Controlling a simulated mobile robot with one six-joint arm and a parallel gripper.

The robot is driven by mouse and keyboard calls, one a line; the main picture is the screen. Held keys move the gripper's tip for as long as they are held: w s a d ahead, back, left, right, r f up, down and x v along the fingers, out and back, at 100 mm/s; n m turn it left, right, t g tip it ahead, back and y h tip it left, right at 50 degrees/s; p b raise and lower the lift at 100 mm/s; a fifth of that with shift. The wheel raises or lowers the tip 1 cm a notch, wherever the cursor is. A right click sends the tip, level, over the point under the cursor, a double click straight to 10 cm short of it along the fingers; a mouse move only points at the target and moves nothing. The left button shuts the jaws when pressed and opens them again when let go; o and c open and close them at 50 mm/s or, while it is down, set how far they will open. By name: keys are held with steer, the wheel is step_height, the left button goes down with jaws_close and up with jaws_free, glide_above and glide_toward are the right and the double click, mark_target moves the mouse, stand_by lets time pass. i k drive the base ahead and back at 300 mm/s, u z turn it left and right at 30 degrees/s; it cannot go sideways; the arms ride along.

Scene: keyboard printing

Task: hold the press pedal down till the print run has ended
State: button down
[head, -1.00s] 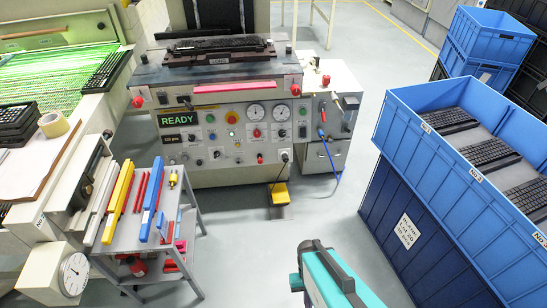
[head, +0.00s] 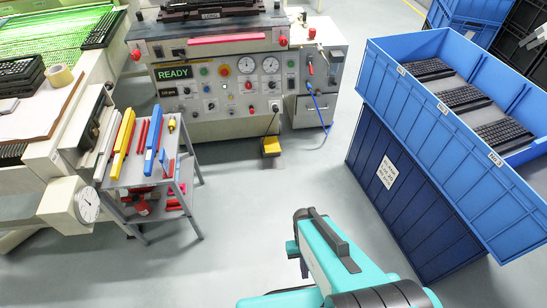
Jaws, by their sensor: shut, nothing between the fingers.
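The yellow press pedal (head: 271,146) sits on the floor in front of the press, right of the tool cart, with a cable running up to the press. Nothing touches the pedal. The press (head: 222,85) has a lit green display (head: 173,73) that reads READY. A keyboard (head: 208,10) lies on the bed at its top. My teal arm shows at the bottom centre, well short of the pedal. My gripper cannot be made out in the view.
A grey cart (head: 165,178) with coloured tools stands left of the pedal. A blue crate (head: 440,118) holding several keyboards stands on a dark blue crate (head: 375,165) at the right. Grey floor (head: 240,215) between them is clear.

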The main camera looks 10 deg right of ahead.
mark_target(271, 145)
steer(key=k, duration=0.75)
steer(key=u, duration=0.35)
steer(key=i, duration=0.6)
steer(key=u, duration=0.75)
steer(key=i, duration=1.4)
steer(key=u, duration=0.15)
